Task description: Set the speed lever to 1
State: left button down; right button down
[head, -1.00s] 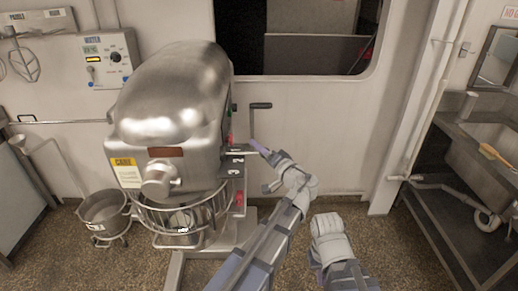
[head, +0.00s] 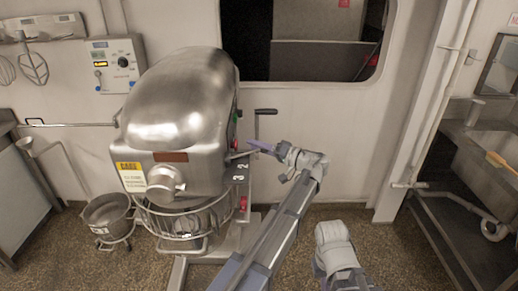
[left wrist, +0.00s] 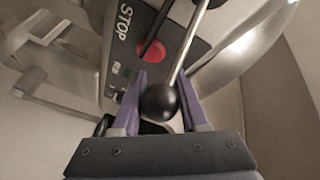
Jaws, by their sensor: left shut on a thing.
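The speed lever (left wrist: 186,45) is a thin metal rod with a black ball knob (left wrist: 160,101). It sticks out from the right side of the large steel mixer (head: 185,105). My left gripper (head: 256,147) is at the lever's end; in the left wrist view its purple fingers (left wrist: 162,98) are shut on the black knob, one on each side. The speed scale (head: 240,171) shows 2 and 3 below the lever; the 1 is not readable, and the lever lies across that upper area. My right arm shows at the lower right; its gripper is out of view.
A red STOP button (left wrist: 152,52) sits close to the lever. A crank handle (head: 264,112) stands behind my left gripper. A wire guard (head: 185,220) surrounds the mixer's bowl area. A spare bowl (head: 108,214) is at left, a sink (head: 490,145) at right.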

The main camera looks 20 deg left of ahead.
pick_arm(q)
jog(key=shift+w+a+g, duration=0.15)
jog(key=shift+g, duration=0.15)
jog(key=shift+c, duration=2.1)
grip_release()
